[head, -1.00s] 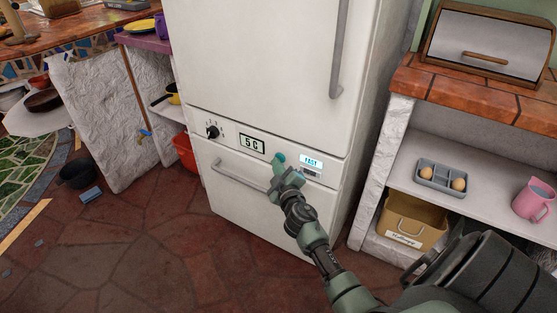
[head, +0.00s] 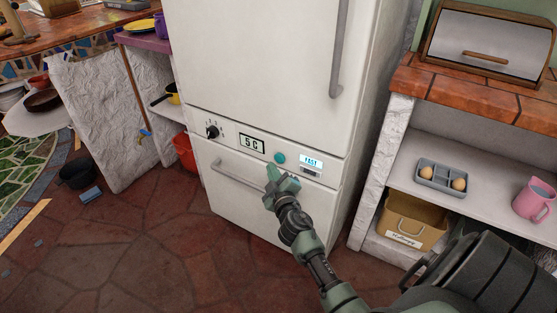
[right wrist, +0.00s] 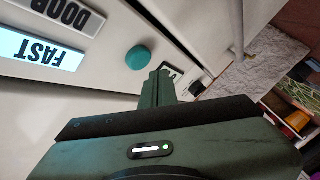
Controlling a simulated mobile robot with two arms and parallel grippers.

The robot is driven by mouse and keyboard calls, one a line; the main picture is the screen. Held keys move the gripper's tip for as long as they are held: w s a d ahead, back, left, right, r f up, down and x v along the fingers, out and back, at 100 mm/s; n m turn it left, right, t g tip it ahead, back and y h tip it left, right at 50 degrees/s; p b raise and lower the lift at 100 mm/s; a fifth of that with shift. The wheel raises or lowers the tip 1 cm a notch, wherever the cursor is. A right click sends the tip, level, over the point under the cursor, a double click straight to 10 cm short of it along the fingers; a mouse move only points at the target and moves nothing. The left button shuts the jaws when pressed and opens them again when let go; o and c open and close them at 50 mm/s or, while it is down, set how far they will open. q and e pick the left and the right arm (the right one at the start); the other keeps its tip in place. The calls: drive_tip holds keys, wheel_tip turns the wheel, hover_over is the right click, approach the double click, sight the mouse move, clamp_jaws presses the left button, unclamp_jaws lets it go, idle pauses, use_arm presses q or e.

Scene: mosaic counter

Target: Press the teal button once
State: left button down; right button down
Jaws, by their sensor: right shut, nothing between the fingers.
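The teal button (head: 280,158) is a small round knob on the control strip of the white fridge (head: 262,75). It sits between the "5 C" display (head: 252,144) and the lit "FAST" display (head: 311,161). In the right wrist view the button (right wrist: 138,58) stands out from the panel, just beyond my fingertips and a little to their left. My right gripper (head: 272,172) is shut and empty, just below the button in the head view, with a gap between them. It also shows in the right wrist view (right wrist: 158,76). My left gripper is not in view.
A black dial (head: 212,132) is on the strip's left. The lower drawer handle (head: 238,178) runs close to my right gripper. A shelf unit (head: 470,190) with an egg tray and pink jug stands right. A red bin (head: 185,152) stands left of the fridge.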

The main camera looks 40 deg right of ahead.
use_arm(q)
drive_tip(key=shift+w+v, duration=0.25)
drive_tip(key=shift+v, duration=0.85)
use_arm(e)
drive_tip(key=a, duration=0.1)
drive_tip(key=s+a, duration=0.1)
drive_tip(key=a, duration=0.1)
drive_tip(key=shift+s+a, duration=0.3)
drive_tip(key=shift+a, duration=0.05)
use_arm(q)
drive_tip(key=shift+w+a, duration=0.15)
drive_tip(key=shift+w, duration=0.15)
use_arm(e)
drive_tip(key=shift+s, duration=0.1)
